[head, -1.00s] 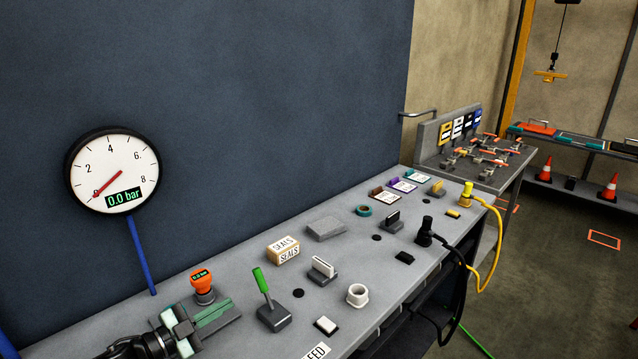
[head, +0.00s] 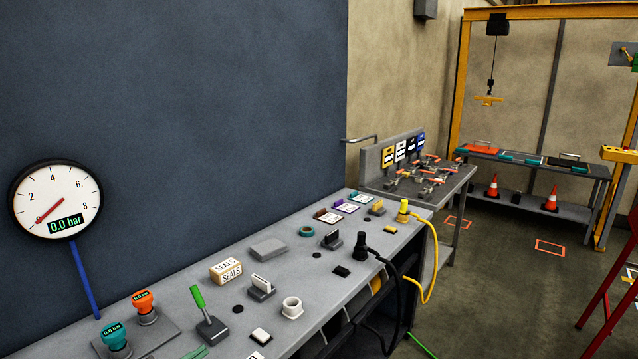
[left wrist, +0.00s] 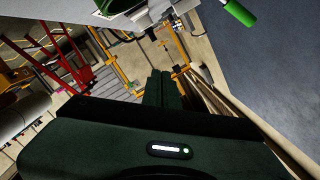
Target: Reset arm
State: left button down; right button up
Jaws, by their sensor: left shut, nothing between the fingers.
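My left gripper (head: 196,353) barely shows at the bottom edge of the head view, only its greenish fingertips. In the left wrist view its dark fingers (left wrist: 157,90) are together with nothing between them. The tips are near the bench's front part, close to a grey lever base with a green handle (head: 198,297). The green handle also shows at the top of the left wrist view (left wrist: 239,12). The rest of the left arm is outside the head view. My right gripper is not seen.
The grey bench (head: 190,285) holds a teal knob (head: 115,338), an orange knob (head: 146,304), a SEALS box (head: 226,271), a white ring (head: 292,307) and black and yellow plugs. A gauge (head: 56,200) reads 0.0 bar. Open floor (head: 500,290) lies right of the bench.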

pick_arm(q)
jog(key=s+d+f+n+y, duration=0.1)
jog(key=d+f+n+y, duration=0.1)
jog(key=s+d+f+n+y, duration=0.1)
jog(key=d+n, duration=0.1)
jog(key=shift+s+d+f+y, duration=0.1)
jog(key=shift+s+f+y, duration=0.2)
jog(key=shift+f, duration=0.1)
jog(key=s+d+f+n+g+y, duration=0.1)
jog(key=s+f+n+g+y, duration=0.2)
jog(key=s, duration=0.8)
jog(key=s+n+g+y, duration=0.1)
jog(key=s+n+g, duration=0.25)
jog(key=s, duration=0.65)
jog(key=s+d+f+n+g+y, duration=0.15)
jog(key=s+g, duration=0.35)
jog(key=s, duration=0.6)
notch_tip(320, 180, down, 31)
jog(key=s+b, duration=0.2)
jog(key=b, duration=0.1)
jog(key=s+a+f+g+b, duration=0.2)
jog(key=s+a+f, duration=0.1)
jog(key=s+f, duration=1.3)
jog(key=shift+s+a+f, duration=0.2)
jog(key=shift+s+f, duration=0.1)
jog(key=shift+f, duration=0.45)
